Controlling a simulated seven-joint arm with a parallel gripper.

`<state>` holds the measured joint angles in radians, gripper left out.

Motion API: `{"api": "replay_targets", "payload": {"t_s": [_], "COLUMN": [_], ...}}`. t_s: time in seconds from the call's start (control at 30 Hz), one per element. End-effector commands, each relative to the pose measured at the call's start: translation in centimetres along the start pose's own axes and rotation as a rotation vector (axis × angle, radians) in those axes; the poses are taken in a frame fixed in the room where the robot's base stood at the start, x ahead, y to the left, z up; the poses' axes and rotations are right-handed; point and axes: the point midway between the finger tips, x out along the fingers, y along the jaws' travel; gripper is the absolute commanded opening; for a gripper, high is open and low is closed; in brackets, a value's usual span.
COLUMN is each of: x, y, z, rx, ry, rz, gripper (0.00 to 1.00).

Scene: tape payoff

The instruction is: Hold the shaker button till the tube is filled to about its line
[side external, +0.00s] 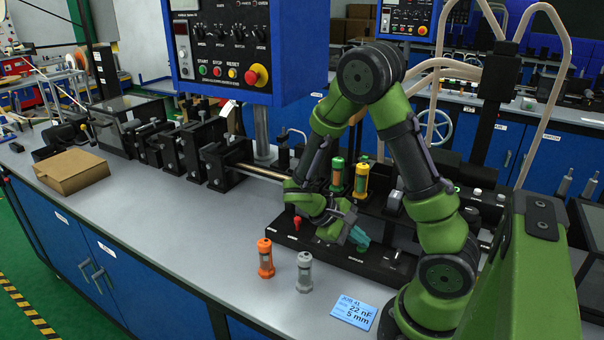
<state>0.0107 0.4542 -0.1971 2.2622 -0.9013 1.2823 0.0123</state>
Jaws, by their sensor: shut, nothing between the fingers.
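My gripper (349,232) is low over the front of a black fixture (385,262), its jaws shut and empty. Teal parts (358,238) show at its tip, just above a small label too small to read surely. I cannot tell whether they touch a button; the shaker button is not clearly visible. An orange-capped tube (265,258) and a grey-capped tube (304,272) stand upright on the bench in front. A green-capped tube (337,172) and a yellow-capped tube (361,180) stand behind my gripper. Fill levels and lines are too small to read.
A blue job card (354,309) reading 22 nF, 5 mm lies at the front right. A small red knob (297,222) is left of my gripper. A cardboard box (72,171) sits at left. A blue control panel (222,50) stands behind. The front-left bench is clear.

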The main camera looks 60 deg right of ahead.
Motion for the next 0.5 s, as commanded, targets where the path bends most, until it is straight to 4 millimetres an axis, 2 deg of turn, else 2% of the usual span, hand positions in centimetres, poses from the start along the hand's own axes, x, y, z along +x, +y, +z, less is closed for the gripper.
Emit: {"api": "replay_targets", "payload": {"t_s": [0.5], "x": [-0.69], "y": [0.51], "z": [0.46], "rx": [0.0], "ry": [0.002], "rz": [0.0], "gripper": [0.0]}}
